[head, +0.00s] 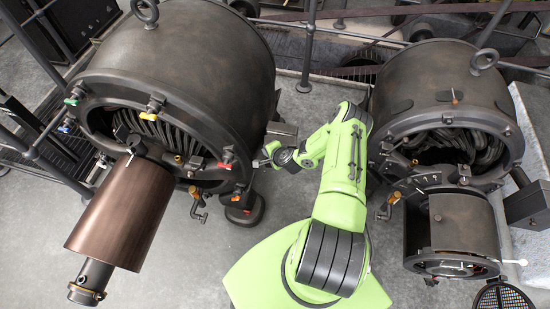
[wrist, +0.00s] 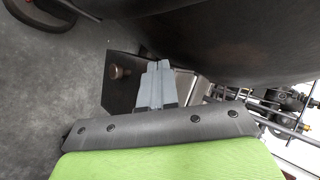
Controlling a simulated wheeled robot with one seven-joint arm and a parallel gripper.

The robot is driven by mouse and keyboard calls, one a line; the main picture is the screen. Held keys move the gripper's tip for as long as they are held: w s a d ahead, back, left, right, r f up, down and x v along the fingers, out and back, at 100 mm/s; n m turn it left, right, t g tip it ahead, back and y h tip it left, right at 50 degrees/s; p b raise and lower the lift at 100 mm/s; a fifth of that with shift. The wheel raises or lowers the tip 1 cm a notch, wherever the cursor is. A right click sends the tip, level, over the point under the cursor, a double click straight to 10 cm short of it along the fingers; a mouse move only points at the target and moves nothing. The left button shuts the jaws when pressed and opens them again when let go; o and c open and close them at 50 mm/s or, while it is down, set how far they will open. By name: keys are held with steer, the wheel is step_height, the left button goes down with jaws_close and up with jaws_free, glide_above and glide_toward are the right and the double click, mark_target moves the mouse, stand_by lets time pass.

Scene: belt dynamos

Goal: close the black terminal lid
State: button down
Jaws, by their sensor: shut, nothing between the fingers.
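The black terminal lid (wrist: 121,84) shows in the wrist view as a dark flat panel with a round knob (wrist: 118,72), left of my fingers. A pale grey metal box part (wrist: 184,84) shows on the other side of the fingers. My gripper (wrist: 157,66) is shut and empty, its grey fingers between the two; whether they touch the lid I cannot tell. In the head view a small dark terminal box (head: 283,129) sits on the right side of the left dynamo, and my gripper (head: 268,150) is just below it. The lid's hinge is hidden.
The left dynamo (head: 190,60) rises close beside my gripper, with a brown pulley (head: 125,213) in front. A second dynamo (head: 430,85) stands right of my arm. Railings (head: 307,45) run behind. Grey floor (head: 215,250) is clear in front of the left dynamo.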

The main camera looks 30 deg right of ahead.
steer(key=w, duration=0.1)
steer(key=w+b, duration=0.1)
steer(key=w, duration=0.1)
steer(key=shift+w+d, duration=0.2)
steer(key=shift+w, duration=0.1)
stand_by(0.5)
